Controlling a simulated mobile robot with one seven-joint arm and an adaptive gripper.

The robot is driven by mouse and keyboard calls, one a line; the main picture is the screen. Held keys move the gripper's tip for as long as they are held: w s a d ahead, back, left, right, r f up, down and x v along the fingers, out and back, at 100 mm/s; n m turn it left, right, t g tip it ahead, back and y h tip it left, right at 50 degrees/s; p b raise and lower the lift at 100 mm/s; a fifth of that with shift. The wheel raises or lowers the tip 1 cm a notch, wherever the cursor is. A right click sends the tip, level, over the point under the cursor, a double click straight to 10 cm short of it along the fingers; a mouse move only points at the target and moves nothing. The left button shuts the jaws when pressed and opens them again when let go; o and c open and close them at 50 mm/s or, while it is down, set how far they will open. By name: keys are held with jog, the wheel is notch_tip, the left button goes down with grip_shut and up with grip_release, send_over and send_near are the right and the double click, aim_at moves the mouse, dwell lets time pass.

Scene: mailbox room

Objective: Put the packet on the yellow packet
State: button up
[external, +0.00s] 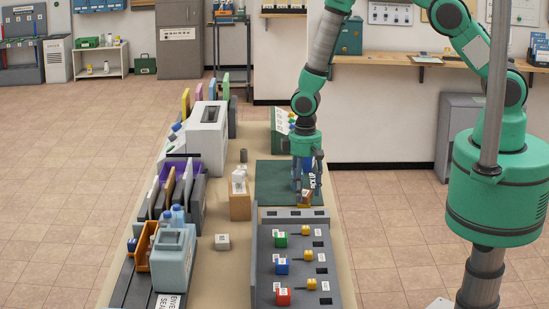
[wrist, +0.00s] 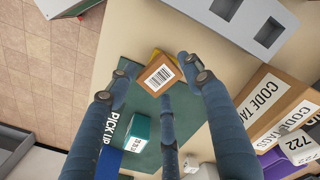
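A brown packet (wrist: 160,75) with a white barcode label lies at the edge of the green mat (wrist: 127,72). A yellow packet (wrist: 154,54) shows as a thin strip along its upper-left side, mostly hidden, apparently under it. In the external view the brown packet (external: 307,198) is small, below my gripper (external: 306,185). In the wrist view my gripper (wrist: 160,76) has its fingers spread around the brown packet. A gap shows on the left; whether the right finger touches it I cannot tell.
A grey panel (external: 292,255) with coloured blocks lies in front of the mat. A small brown box (external: 240,207) stands left of the mat. A grey sorter (external: 206,137) stands farther left.

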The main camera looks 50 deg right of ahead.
aim_at(304, 192)
jog(key=shift+r, duration=0.15)
jog(key=shift+r+p, duration=0.4)
notch_tip(304, 192, up, 12)
jog(key=shift+b, duration=0.35)
dwell(0.5)
jog(key=shift+f, duration=0.1)
dwell(0.5)
